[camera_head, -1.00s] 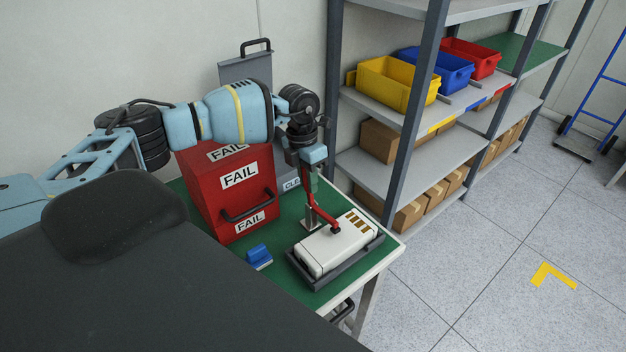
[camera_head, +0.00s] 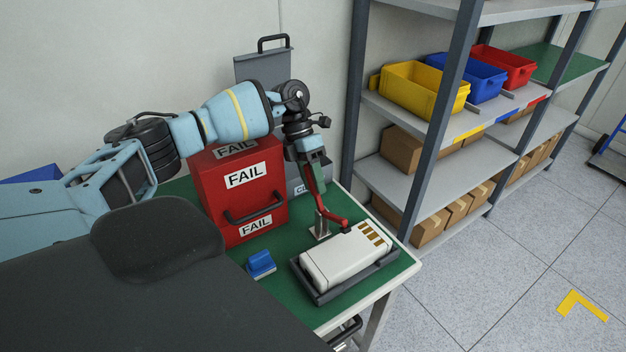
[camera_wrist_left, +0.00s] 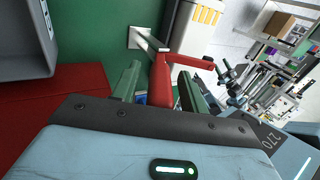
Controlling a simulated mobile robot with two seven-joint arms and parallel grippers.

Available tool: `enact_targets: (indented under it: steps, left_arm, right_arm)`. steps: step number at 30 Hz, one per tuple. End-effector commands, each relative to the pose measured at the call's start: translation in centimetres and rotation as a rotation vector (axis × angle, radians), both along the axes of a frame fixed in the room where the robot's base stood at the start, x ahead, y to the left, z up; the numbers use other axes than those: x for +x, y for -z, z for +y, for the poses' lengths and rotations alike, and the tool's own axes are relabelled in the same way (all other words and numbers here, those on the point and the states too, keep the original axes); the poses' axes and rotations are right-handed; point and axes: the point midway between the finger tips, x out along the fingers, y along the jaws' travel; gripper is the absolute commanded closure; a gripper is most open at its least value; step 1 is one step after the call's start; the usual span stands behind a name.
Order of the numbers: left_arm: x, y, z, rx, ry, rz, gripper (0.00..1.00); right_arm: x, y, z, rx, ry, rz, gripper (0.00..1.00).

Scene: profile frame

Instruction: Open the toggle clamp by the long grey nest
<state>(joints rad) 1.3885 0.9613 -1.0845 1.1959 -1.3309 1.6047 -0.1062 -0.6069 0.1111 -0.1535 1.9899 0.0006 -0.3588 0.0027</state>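The toggle clamp (camera_head: 328,216) stands on a metal base beside the long grey nest (camera_head: 320,298). Its red arm reaches over the nest, and its dark tip appears slightly raised above the white part (camera_head: 335,264) lying there. My left gripper (camera_head: 312,172) comes down from above onto the clamp's red handle. In the left wrist view its green fingers (camera_wrist_left: 160,88) stand on both sides of the red handle, which fills the space between them low down. The clamp arm also shows there, pointing right. My right gripper is not in view.
A red FAIL box (camera_head: 240,190) stands close left of the clamp on the green table (camera_head: 285,292). A small blue block (camera_head: 261,264) lies left of the nest. A grey bin (camera_head: 300,182) is behind. A shelf rack (camera_head: 395,185) stands to the right.

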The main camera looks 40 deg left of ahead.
Motion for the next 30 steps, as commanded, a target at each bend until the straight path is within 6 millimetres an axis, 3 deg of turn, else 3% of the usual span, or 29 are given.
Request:
enact_targets:
  steps: [11, 22, 30]
  left_arm:
    - [0.1, -0.5, 0.4, 0.002, 0.000, 0.002, 0.56]
    - [0.9, -5.2, 3.0, 0.001, -0.002, 0.001, 0.56]
    - [1.1, -6.7, 3.7, 0.001, 0.000, 0.002, 0.56]
  right_arm:
    - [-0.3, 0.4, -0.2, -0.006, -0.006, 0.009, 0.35]
    - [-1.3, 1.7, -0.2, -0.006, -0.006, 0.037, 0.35]
    - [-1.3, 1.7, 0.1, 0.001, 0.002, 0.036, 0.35]
